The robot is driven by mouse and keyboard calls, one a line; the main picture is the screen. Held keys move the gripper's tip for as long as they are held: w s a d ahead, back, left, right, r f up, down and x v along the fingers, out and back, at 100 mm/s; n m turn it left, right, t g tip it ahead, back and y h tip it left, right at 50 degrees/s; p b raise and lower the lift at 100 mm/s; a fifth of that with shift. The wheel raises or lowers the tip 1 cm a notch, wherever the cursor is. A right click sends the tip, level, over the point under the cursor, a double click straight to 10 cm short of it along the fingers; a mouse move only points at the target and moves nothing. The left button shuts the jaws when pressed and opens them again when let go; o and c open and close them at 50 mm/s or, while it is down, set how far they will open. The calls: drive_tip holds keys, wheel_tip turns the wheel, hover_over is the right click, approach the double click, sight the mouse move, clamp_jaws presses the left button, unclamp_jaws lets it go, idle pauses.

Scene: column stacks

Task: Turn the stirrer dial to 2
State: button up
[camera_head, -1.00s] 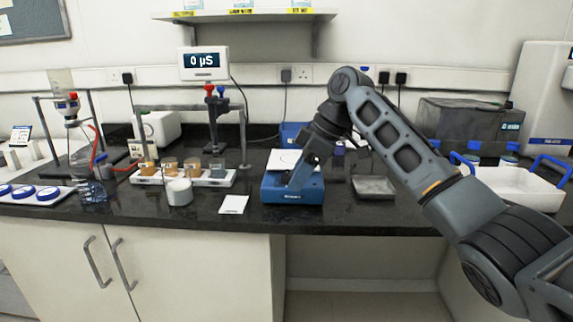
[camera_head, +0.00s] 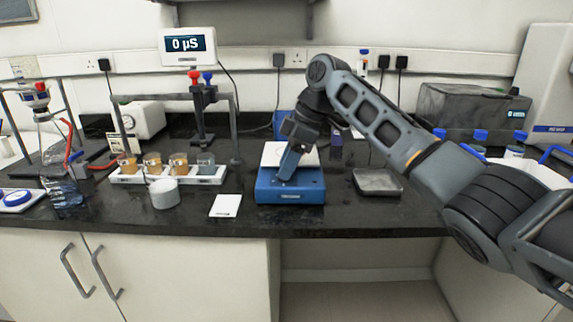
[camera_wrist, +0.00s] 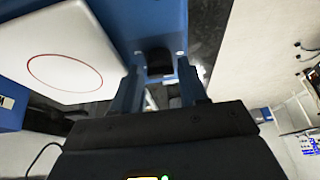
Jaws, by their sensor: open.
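The stirrer (camera_head: 312,187) is a blue box with a white top plate (camera_head: 272,152), near the front of the black bench. In the wrist view its plate (camera_wrist: 62,48) carries a red circle. My gripper (camera_head: 283,178) reaches down over the stirrer's front; its blue fingers (camera_wrist: 160,88) are apart in the wrist view. A dark knob, seemingly the dial (camera_wrist: 158,62), shows on the blue housing between and just beyond the fingertips. I cannot tell whether they touch it. The dial's marks cannot be read, and my gripper hides it in the head view.
A white card (camera_head: 226,206) lies left of the stirrer, with a white cup (camera_head: 164,194) and a rack of small beakers (camera_head: 214,175) further left. A grey tray (camera_head: 377,182) sits to its right. The bench's front edge runs close by.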

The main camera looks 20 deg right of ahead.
drive_tip(key=shift+a+f, duration=0.15)
drive_tip(key=shift+f, duration=0.2)
drive_tip(key=shift+c, duration=0.3)
drive_tip(key=c, duration=0.7)
